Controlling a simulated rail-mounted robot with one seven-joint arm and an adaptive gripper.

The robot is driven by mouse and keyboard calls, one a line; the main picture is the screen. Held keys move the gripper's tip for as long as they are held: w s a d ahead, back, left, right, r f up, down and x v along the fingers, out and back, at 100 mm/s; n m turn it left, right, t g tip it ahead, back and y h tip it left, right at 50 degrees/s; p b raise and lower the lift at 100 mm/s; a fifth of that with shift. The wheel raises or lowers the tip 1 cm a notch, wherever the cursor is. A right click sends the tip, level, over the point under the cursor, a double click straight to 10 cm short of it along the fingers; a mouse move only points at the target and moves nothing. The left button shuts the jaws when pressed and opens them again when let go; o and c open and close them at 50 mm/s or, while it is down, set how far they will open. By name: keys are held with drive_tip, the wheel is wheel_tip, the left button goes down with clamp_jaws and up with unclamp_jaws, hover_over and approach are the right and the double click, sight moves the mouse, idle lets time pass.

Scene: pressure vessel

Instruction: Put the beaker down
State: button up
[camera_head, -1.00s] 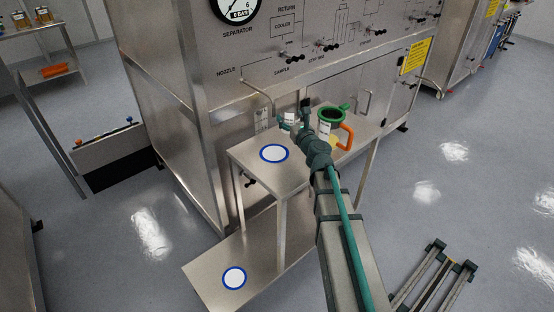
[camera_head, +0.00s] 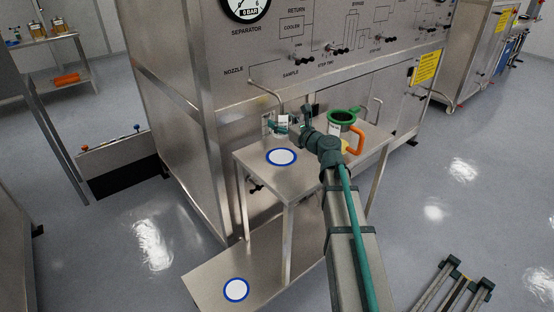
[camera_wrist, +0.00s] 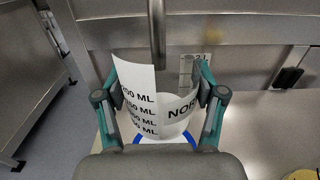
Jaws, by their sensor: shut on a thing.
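The beaker is clear, with a white volume label and black print. In the wrist view the beaker (camera_wrist: 157,112) stands upright between both fingers of my gripper (camera_wrist: 160,108). My gripper is shut on it. The beaker (camera_head: 282,121) looks small in the head view, held by my gripper (camera_head: 290,126) near the panel's nozzle pipe (camera_head: 268,91). That pipe (camera_wrist: 157,40) comes down just above or behind the beaker in the wrist view. A blue-ringed white disc (camera_head: 281,157) lies on the table top (camera_head: 262,172). I cannot tell whether the beaker's bottom touches the table.
A green container (camera_head: 341,117) with an orange handle (camera_head: 357,140) stands on the table right of my gripper. The steel panel (camera_head: 222,92) rises behind. A second ringed disc (camera_head: 236,289) lies on the lower shelf (camera_head: 208,280). The table's front left is clear.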

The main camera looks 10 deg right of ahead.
wheel_tip(320, 180, down, 10)
drive_tip(key=shift+r+b, duration=0.15)
drive_tip(key=shift+b, duration=0.5)
drive_tip(key=shift+f, duration=0.2)
drive_tip(key=o, duration=1.1)
drive_tip(key=shift+o, duration=0.2)
drive_tip(key=shift+r, duration=0.1)
drive_tip(key=shift+r, duration=0.25)
drive_tip(key=v, duration=1.2)
drive_tip(key=shift+f, duration=0.1)
